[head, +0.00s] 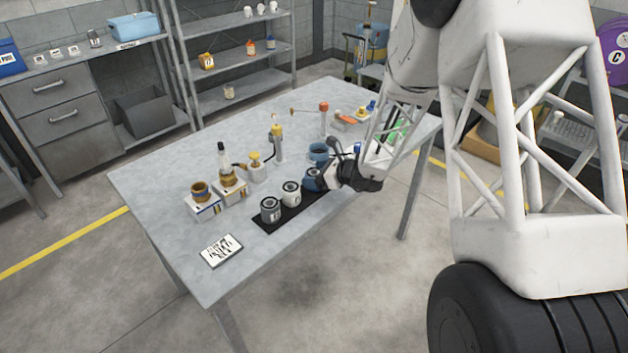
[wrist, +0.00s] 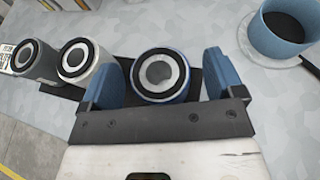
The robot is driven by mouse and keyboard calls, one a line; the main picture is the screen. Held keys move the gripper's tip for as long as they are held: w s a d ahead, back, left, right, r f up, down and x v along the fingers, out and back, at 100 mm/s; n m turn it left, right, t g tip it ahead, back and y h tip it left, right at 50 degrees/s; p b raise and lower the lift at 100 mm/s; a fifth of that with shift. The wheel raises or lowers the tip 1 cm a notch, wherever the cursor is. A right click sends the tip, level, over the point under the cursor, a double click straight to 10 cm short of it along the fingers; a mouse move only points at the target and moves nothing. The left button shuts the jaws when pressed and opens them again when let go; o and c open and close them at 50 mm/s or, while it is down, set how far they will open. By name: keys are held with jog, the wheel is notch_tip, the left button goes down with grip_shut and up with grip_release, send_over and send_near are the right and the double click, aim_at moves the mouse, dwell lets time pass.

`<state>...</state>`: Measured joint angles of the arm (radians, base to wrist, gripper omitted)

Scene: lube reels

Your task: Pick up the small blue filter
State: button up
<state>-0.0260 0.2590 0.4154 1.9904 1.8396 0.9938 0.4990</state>
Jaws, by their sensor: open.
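The small blue filter (wrist: 160,76) is a short canister with a dark ring on its top. It stands on the black mat at the right end of a row of filters. In the head view the blue filter (head: 311,180) is partly hidden by my gripper (head: 326,174). In the wrist view my gripper (wrist: 163,80) is open, with one blue finger on each side of the filter. The left finger is close to the filter and a narrow gap shows at the right finger. I cannot tell whether either finger touches it.
A white filter (wrist: 84,60) and a grey filter (wrist: 35,58) stand left of the blue one on the black mat (head: 291,218). A blue cup (wrist: 281,34) is at the right. Bottles, pumps and a printed card (head: 221,251) are on the grey table (head: 160,180).

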dwell(0.3)
jog(key=c, duration=1.1)
jog(key=shift+r, duration=0.2)
jog(key=shift+r, duration=0.95)
jog(key=shift+s+d+r, duration=0.1)
jog(key=shift+s+r, duration=0.3)
jog(key=shift+r, duration=0.3)
jog(key=s+d+r, duration=0.1)
jog(key=s+d, duration=0.2)
jog(key=s, duration=1.2)
jog(key=shift+r, duration=0.15)
jog(key=shift+w, duration=0.1)
